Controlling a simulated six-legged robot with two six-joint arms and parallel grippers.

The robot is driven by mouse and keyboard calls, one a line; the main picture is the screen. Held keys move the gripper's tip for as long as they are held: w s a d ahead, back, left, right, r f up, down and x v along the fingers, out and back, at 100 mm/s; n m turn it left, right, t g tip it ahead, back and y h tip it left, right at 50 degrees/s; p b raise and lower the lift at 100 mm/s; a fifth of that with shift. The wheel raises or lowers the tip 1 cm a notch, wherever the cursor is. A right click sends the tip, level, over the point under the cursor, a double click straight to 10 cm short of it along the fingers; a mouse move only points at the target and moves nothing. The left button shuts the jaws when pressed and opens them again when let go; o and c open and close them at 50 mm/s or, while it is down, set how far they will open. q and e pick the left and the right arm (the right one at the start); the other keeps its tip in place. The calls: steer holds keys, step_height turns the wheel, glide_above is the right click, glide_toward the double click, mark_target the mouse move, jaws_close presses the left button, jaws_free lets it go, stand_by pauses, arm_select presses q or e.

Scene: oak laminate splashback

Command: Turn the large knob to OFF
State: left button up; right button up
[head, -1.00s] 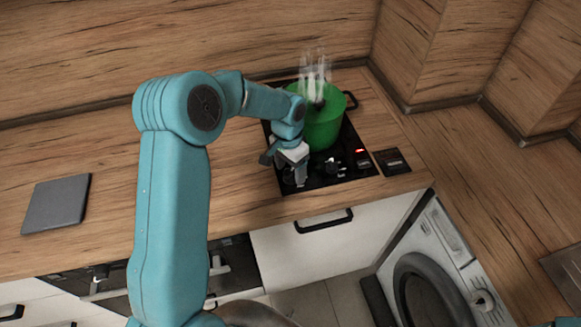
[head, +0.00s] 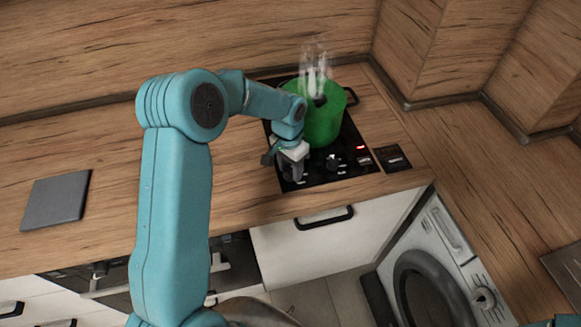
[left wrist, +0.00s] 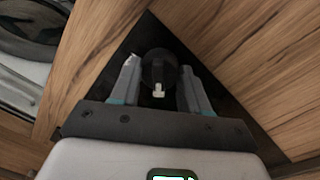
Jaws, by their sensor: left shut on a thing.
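My left gripper (head: 293,174) points down at the front left of the black cooktop (head: 345,140). In the left wrist view its two fingers (left wrist: 160,70) are shut on a dark round knob (left wrist: 160,66), one on each side. A small white pointer mark on this knob faces the gripper's palm. The gripper hides this knob in the head view. A second dark knob (head: 332,161) stands to the right on the same panel, clear of the gripper. The markings by the knobs are too small to read. My right gripper is out of view.
A green pot (head: 325,120) steams on the cooktop, close behind my left wrist. A small red light (head: 361,148) glows at the panel's right. A dark grey board (head: 56,202) lies at the left of the wooden counter. A drawer handle (head: 324,218) is below the front edge.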

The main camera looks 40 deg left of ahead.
arm_select(q)
steer(key=shift+w+f+n+b, duration=0.1)
steer(key=shift+f+n+b, duration=0.1)
steer(key=shift+n+b, duration=1.95)
steer(key=shift+n, duration=0.15)
steer(key=n+b, duration=0.2)
steer(key=n, duration=0.1)
steer(key=shift+r, duration=0.15)
steer(key=shift+r+n+t+b, duration=0.1)
steer(key=shift+n+t+b, duration=0.25)
steer(key=shift+n, duration=0.45)
steer(key=shift+a, duration=0.1)
steer(key=o, duration=1)
steer(key=shift+o, duration=0.3)
steer(key=shift+r, duration=0.1)
step_height(320, 180, up, 16)
steer(key=shift+s+a, duration=0.35)
